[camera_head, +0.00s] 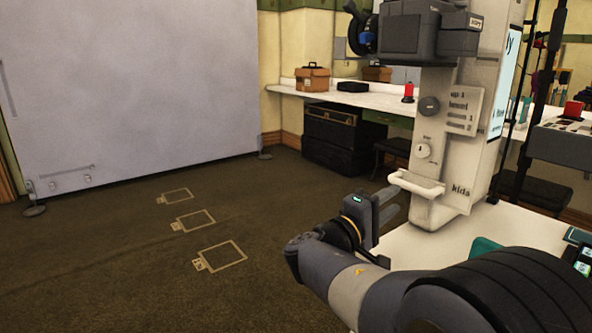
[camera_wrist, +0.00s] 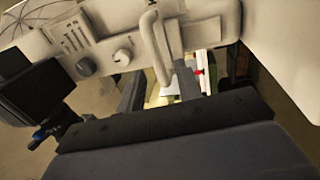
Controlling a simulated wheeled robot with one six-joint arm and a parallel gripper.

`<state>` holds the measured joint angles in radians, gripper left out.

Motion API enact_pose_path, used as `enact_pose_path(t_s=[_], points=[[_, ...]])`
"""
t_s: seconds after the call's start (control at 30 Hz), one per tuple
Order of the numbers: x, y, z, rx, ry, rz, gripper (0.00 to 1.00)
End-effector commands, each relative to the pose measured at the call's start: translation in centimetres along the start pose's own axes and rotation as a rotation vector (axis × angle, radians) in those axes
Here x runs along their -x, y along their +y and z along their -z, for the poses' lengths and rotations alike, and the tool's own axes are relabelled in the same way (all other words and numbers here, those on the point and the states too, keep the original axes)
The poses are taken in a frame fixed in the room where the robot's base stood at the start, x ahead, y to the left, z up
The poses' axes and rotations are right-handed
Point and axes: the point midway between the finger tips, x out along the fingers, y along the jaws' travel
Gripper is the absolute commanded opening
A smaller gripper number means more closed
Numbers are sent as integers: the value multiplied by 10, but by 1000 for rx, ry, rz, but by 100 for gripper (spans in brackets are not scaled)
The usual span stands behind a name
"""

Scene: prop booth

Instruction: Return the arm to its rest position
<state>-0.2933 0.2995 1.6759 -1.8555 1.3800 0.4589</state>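My gripper (camera_head: 391,204) is at the end of my arm, low in front of a white machine (camera_head: 440,150) on a white table. In the wrist view, its two fingers (camera_wrist: 160,82) stand apart with nothing clearly held between them. The machine's white handle (camera_head: 416,184) is just beyond the fingertips in the head view. The handle also shows in the wrist view (camera_wrist: 155,48), ahead of the gap between the fingers; I cannot tell if they touch it. My arm reaches in from the lower right.
The white table (camera_head: 420,245) lies beside my arm. A dark camera unit (camera_head: 415,30) tops the machine. A back counter (camera_head: 385,98) holds a brown box (camera_head: 312,78) and a red item (camera_head: 408,92). A grey panel (camera_head: 130,80) stands left.

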Motion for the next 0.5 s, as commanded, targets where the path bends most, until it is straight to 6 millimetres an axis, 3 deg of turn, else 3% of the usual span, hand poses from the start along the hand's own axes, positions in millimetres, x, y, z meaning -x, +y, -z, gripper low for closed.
enact_pose_path(t_s=[0.3, 0.5], points=[[-61, 0, -1, -2, -5, -3, 33], [-71, 13, 0, -2, 0, -3, 33]])
